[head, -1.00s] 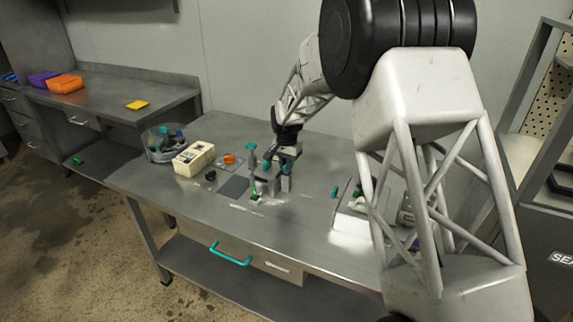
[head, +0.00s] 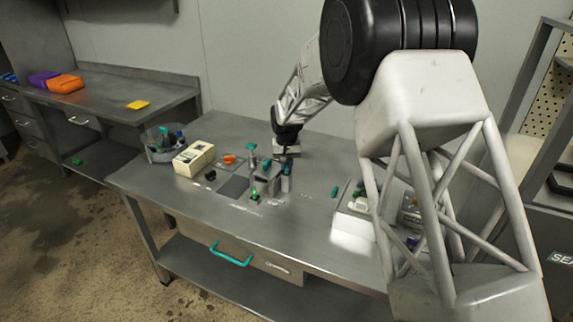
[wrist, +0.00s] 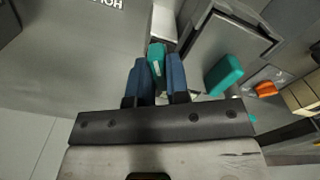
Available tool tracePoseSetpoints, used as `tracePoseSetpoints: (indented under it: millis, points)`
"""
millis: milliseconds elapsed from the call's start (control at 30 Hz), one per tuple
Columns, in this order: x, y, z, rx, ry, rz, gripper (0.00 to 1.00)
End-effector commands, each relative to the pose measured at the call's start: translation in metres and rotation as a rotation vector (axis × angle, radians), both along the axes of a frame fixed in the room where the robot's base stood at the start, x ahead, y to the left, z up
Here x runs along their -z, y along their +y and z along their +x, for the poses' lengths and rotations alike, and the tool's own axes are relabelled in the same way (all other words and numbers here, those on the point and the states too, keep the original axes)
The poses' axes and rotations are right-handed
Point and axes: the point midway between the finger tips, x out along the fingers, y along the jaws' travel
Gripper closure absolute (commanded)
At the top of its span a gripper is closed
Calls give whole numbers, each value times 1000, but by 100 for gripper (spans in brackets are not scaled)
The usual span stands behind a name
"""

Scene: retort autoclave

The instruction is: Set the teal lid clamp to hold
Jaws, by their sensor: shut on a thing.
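My gripper (wrist: 158,75) shows in the wrist view with its two blue fingers closed on either side of a teal handle, which I take as the lid clamp (wrist: 156,58). In the head view my gripper (head: 286,155) is low over the metal bench, at the small grey fixture (head: 268,185). The teal clamp handle is mostly hidden there by the gripper. Upside-down lettering that seems to read HOLD (wrist: 106,3) is on the grey surface at the top left of the wrist view.
A second teal handle (wrist: 223,74) stands close beside the fingers. In the head view, a cream box (head: 194,157), an orange piece (head: 229,159) and a round clear bin (head: 160,146) lie to the left.

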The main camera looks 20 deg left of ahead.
Motion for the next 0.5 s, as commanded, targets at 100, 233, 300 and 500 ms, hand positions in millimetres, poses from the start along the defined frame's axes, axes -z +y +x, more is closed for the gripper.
tracePoseSetpoints:
  millis: [100,233,300,500]
  points:
    - [-1,0,0,-110,0,0,100]
    - [-1,0,0,-234,-1,1,100]
    - [-1,0,0,-301,-1,1,100]
    - [-1,0,0,-491,0,0,100]
